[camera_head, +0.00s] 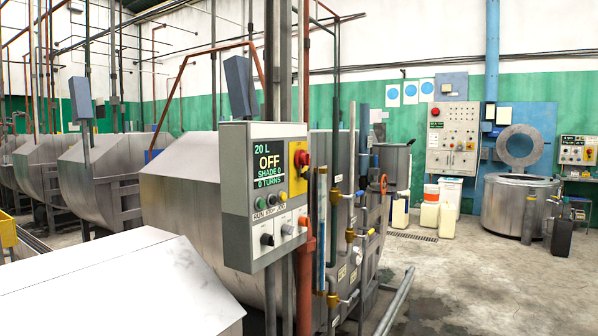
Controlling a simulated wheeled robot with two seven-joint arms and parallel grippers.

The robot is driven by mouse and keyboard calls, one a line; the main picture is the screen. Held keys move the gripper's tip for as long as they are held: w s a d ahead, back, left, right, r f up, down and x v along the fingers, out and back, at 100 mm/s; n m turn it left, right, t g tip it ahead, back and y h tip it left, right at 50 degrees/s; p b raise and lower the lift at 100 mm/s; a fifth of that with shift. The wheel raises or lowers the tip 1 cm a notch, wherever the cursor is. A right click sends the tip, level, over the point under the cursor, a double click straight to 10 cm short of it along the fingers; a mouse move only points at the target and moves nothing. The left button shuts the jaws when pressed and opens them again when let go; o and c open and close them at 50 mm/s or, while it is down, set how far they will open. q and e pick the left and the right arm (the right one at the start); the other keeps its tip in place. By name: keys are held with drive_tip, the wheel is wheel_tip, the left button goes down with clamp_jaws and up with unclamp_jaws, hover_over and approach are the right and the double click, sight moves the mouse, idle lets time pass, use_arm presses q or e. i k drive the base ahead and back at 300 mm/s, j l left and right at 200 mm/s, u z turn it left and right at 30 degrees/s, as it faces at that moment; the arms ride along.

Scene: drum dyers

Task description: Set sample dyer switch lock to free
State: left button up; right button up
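Neither of my grippers is in view. A grey control box (265,195) stands close by on a post near the middle. Its dark display (268,165) reads "20 L", "OFF", "SHADE 0" and "0 TURNS". A smaller panel (577,150) with a green display stands at the far right. I cannot tell which is the sample dyer's panel or read any switch lock's position.
Large metal drum dyers (195,180) line the left and middle. A pale metal cover (120,285) fills the lower left. Pipes and valves crowd the control box's right. A round metal vat (518,208) and several containers stand at the back right. Concrete floor (480,285) lies open at right.

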sight(306, 174)
drive_tip(key=i+l+u, duration=0.1)
drive_tip(key=i+l, duration=0.5)
drive_tip(key=i, duration=0.25)
drive_tip(key=i+l+u, duration=0.1)
drive_tip(key=i+l, duration=0.6)
drive_tip(key=i, duration=0.15)
